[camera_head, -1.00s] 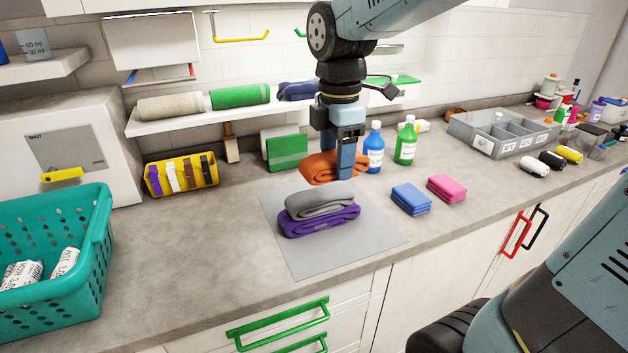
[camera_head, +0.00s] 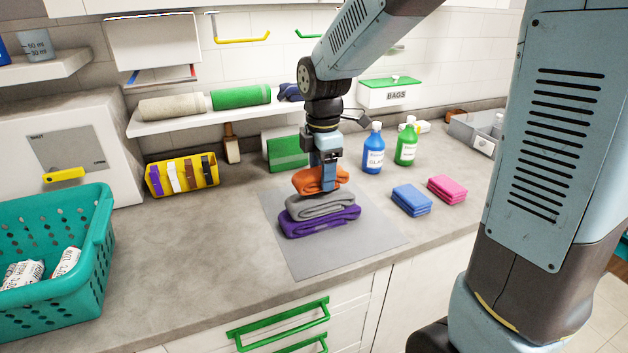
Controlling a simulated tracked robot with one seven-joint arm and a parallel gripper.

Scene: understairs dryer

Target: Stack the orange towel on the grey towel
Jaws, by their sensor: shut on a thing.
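The orange towel (camera_head: 306,182) is folded and held in my gripper (camera_head: 328,184), which is shut on it from above. In the picture it sits just behind and above the grey towel (camera_head: 320,206), overlapping its back edge. I cannot tell whether the two touch. The grey towel lies folded on top of the purple towel (camera_head: 320,222). Both rest on a grey mat (camera_head: 310,262) on the counter. My gripper hides part of the orange towel's right side.
Blue folded cloths (camera_head: 411,199) and pink ones (camera_head: 447,189) lie right of the mat. A blue bottle (camera_head: 373,152) and a green bottle (camera_head: 406,146) stand behind. A yellow bin (camera_head: 182,176) and a teal basket (camera_head: 60,270) are at left. The counter left of the mat is clear.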

